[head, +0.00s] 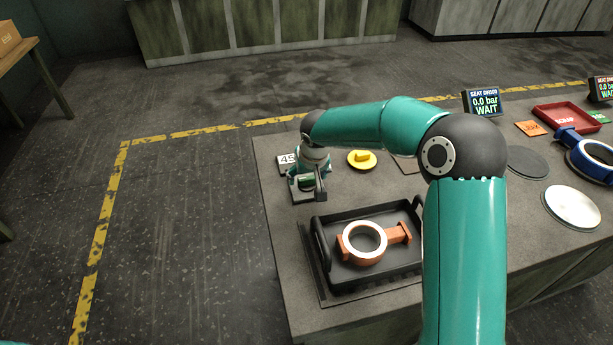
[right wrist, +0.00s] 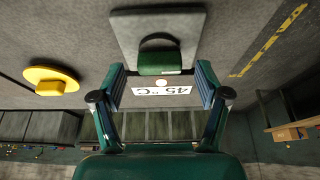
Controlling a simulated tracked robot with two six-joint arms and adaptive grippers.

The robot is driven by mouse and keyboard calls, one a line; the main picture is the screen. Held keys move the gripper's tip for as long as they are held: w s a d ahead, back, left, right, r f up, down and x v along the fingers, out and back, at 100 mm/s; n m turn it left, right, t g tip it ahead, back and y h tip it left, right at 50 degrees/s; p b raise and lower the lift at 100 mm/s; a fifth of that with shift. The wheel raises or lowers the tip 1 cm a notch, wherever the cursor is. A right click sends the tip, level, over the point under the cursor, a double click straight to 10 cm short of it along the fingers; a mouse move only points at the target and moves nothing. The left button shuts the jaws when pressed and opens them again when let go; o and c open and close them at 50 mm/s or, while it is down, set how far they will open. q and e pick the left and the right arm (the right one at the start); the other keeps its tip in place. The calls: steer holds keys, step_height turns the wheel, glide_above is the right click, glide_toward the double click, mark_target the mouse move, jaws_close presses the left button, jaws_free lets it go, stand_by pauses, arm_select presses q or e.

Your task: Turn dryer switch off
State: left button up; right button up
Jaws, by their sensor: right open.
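A small green block (right wrist: 160,63), which looks like the dryer switch, sits at a grey square plate (right wrist: 120,30) on the table. A white "45 °C" sign (right wrist: 160,91) stands beside it, and this sign also shows in the head view (head: 287,159). My right gripper (right wrist: 160,84) is open, with a finger to each side of the green block and a gap to both. In the head view my right gripper (head: 307,188) is low over the plate (head: 306,199) and partly hides the switch. My left gripper is not in view.
A yellow disc with a raised block (head: 362,159) lies just right of the gripper. A black tray (head: 319,238) holding an orange ring casting (head: 364,243) is in front. A red tray (head: 558,117), displays (head: 484,102) and a blue casting (head: 592,158) stand further right.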

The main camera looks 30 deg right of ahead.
steer(key=shift+w+f, duration=0.25)
steer(key=shift+f, duration=0.35)
steer(key=c, duration=1.2)
steer(key=shift+o, duration=0.2)
